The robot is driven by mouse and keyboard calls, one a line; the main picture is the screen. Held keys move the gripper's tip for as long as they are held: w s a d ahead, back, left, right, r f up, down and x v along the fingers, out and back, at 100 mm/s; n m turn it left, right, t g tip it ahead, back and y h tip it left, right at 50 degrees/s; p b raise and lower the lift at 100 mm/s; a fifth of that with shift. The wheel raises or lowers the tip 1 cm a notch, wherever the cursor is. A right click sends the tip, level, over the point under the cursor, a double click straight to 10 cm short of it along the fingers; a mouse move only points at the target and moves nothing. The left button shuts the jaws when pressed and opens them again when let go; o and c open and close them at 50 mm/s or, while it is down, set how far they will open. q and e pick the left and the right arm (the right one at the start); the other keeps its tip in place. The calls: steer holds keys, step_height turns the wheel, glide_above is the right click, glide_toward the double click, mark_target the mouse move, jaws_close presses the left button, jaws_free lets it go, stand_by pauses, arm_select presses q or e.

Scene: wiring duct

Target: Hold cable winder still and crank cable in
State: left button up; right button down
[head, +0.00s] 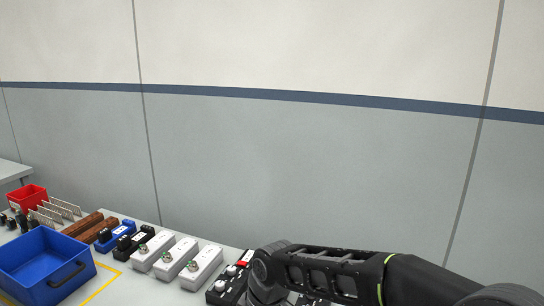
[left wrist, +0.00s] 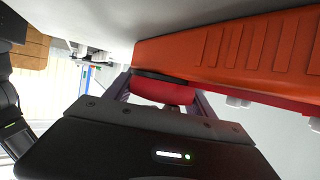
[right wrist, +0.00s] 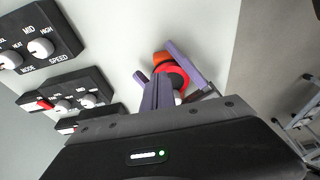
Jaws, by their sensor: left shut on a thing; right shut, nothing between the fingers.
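An orange ridged body with red parts (left wrist: 235,45), which looks like the cable winder, fills the upper right of the left wrist view. My left gripper (left wrist: 162,92) is shut on a red part at its near end. In the right wrist view a red round part with a dark ring and an orange end (right wrist: 170,72) lies just beyond my right gripper (right wrist: 158,92). The right gripper is shut with nothing held; whether it touches the red part I cannot tell. The crank and cable cannot be made out. The head view shows neither gripper nor the winder.
Black control boxes with white knobs (right wrist: 45,45) stand left of the right gripper. On the table in the head view are a blue bin (head: 40,270), a red bin (head: 28,197), white boxes (head: 200,268) and brown bars (head: 84,224). A grey wall stands behind.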

steer(key=shift+s+a, duration=0.1)
steer(key=shift+s, duration=0.5)
stand_by(0.3)
steer(key=shift+s+a, duration=0.4)
steer(key=shift+s, duration=0.35)
steer(key=shift+a, duration=0.1)
steer(key=shift+s, duration=0.1)
stand_by(0.3)
steer(key=shift+s+d, duration=0.2)
steer(key=shift+d, duration=0.15)
steer(key=shift+r, duration=0.15)
steer(key=v, duration=0.2)
steer(key=a+v, duration=0.1)
steer(key=v, duration=0.2)
steer(key=shift+w+a+r, duration=0.1)
steer(key=shift+w+r, duration=0.1)
steer(key=shift+r, duration=0.25)
